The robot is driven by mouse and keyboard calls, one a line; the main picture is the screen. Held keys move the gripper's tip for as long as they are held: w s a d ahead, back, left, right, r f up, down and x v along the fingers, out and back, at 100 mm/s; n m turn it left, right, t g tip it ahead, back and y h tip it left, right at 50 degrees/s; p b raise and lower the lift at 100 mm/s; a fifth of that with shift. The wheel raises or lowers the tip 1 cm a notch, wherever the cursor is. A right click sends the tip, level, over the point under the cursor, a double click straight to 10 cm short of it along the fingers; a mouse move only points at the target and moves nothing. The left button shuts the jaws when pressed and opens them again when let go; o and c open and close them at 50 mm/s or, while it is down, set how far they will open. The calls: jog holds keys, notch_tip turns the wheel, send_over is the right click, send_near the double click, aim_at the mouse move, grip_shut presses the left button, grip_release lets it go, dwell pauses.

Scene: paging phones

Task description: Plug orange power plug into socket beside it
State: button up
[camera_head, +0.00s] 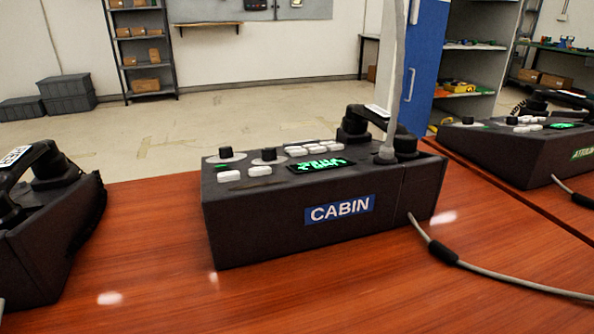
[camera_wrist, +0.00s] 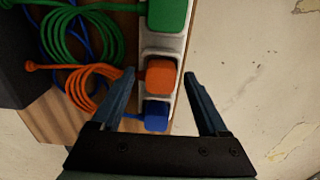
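The orange power plug (camera_wrist: 160,77) shows as a rounded orange block over a white socket strip (camera_wrist: 148,45) in the wrist view. Whether it is seated in a socket or only lies over it I cannot tell. An orange cable (camera_wrist: 78,82) lies coiled to its left. My gripper (camera_wrist: 159,74) is open, with one finger to the left and one to the right of the orange plug. No grip on it shows. In the head view, neither the plug, the strip nor my gripper can be made out.
On the strip, a green plug (camera_wrist: 167,14) is above the orange one and a blue plug (camera_wrist: 155,114) below. Green cable (camera_wrist: 85,30) coils lie left. In the head view, a CABIN phone unit (camera_head: 300,215) stands on a wooden table (camera_head: 350,285), with other units either side.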

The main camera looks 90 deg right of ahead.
notch_tip(320, 180, up, 13)
jog(key=p, duration=0.7)
